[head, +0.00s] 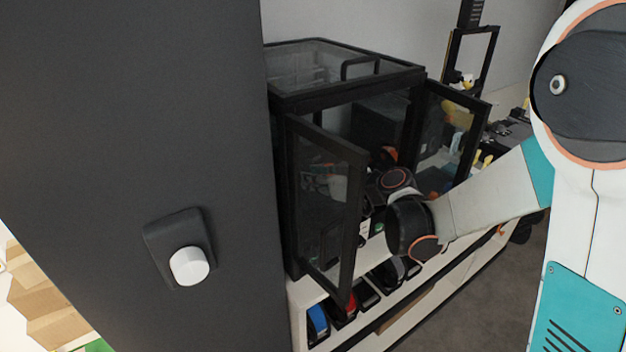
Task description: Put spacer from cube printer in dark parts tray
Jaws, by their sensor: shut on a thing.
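The cube printer (345,70) is a black-framed box with clear panels, standing on a white shelf unit. Its two front doors stand open. My arm reaches in between them, with the wrist (397,180) at the opening. My gripper (324,182) shows only dimly through the glass of the left door. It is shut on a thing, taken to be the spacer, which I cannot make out. The fingertips are not clear. I cannot pick out the dark parts tray.
The left door (328,200) and right door (450,135) flank my arm closely. A dark wall panel with a white knob (189,266) fills the left. A smaller black-framed machine (470,50) stands behind. Grey floor is clear at lower right.

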